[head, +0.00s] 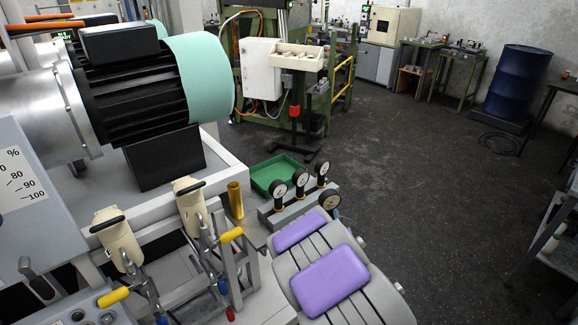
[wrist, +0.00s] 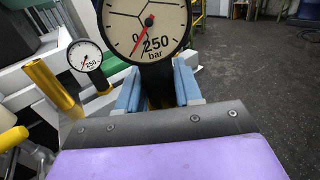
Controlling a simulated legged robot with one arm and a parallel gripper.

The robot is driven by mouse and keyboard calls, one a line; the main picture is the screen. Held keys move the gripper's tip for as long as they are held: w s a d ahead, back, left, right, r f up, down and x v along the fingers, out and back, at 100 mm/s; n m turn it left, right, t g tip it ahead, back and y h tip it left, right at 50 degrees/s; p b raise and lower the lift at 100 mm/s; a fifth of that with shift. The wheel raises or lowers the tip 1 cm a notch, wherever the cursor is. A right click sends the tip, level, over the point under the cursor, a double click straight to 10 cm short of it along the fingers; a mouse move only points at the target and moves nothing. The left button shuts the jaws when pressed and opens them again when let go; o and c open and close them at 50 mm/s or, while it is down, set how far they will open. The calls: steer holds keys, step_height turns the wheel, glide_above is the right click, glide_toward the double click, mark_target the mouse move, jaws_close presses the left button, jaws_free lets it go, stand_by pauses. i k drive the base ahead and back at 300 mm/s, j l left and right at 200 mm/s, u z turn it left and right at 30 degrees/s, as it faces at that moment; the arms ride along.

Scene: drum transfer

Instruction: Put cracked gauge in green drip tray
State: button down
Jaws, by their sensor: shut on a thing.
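The cracked gauge (wrist: 145,28) fills the top of the wrist view, with dark crack lines across its cream dial. My gripper (wrist: 158,88) is shut on its stem between blue finger pads. In the head view the gauge (head: 330,200) shows just beyond my purple-padded arm, at the right of the gauge block; my fingers are hidden there. I cannot tell if the gauge is clear of the surface below. The green drip tray (head: 262,181) lies behind the gauge block, to the left of the held gauge, partly covered by the standing gauges.
A brass cylinder (head: 235,200) and toggle clamps (head: 190,205) stand left. A large motor (head: 150,90) rises behind. Open floor lies right.

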mark_target(278, 165)
steer(key=i+l, duration=1.3)
steer(key=i+l+u, duration=0.25)
steer(key=i+l, duration=1)
steer(key=l, duration=0.2)
steer(key=i+l+u, duration=0.1)
steer(key=u, duration=1.5)
